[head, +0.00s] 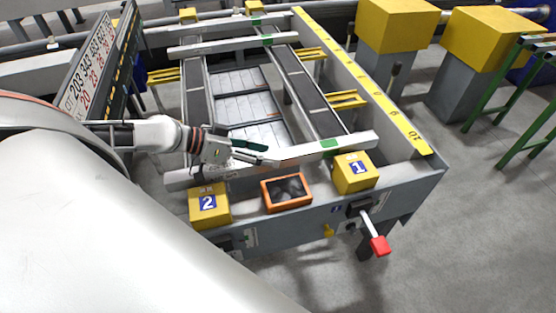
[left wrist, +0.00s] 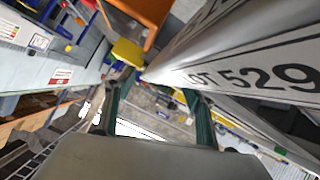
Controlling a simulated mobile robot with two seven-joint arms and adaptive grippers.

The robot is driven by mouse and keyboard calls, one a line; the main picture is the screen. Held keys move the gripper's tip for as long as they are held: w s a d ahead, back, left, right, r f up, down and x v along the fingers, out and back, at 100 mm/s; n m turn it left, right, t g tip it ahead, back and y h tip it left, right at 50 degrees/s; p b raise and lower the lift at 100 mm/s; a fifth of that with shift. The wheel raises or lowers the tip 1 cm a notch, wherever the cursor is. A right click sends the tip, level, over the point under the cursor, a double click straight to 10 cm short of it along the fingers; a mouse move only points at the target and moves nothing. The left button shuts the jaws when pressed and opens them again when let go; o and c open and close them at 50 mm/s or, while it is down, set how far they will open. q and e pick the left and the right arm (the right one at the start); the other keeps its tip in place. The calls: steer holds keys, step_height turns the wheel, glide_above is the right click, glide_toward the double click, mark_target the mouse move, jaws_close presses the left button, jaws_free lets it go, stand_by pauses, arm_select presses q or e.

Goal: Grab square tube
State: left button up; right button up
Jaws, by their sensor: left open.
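The nearest square tube (head: 345,143) is a pale grey bar with a green mark, lying across the front of the runout table (head: 430,170). In the left wrist view a close grey bar printed "OT 529" (left wrist: 240,52), seemingly this tube, fills the upper right. My left gripper (head: 262,152) is open over the tube's left half and covers part of it. In the left wrist view its two green-padded fingers (left wrist: 160,110) stand apart, and the bar runs on the right finger's side. I cannot tell whether they touch. My right gripper is not in view.
Two more bars (head: 225,47) lie across the table farther back. Yellow boxes marked 2 (head: 209,207) and 1 (head: 355,172) and an orange-framed screen (head: 286,192) stand on the front edge. A red-tipped lever (head: 379,245) sticks out. A number board (head: 92,68) stands left.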

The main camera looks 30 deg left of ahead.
arm_select(q)
steer(key=shift+w+d+f, duration=0.2)
steer(key=shift+w+d, duration=0.15)
steer(key=shift+w, duration=0.15)
steer(key=shift+w+d+f, duration=0.35)
steer(key=shift+d, duration=0.05)
steer(key=shift+s+f, duration=0.1)
jaws_close()
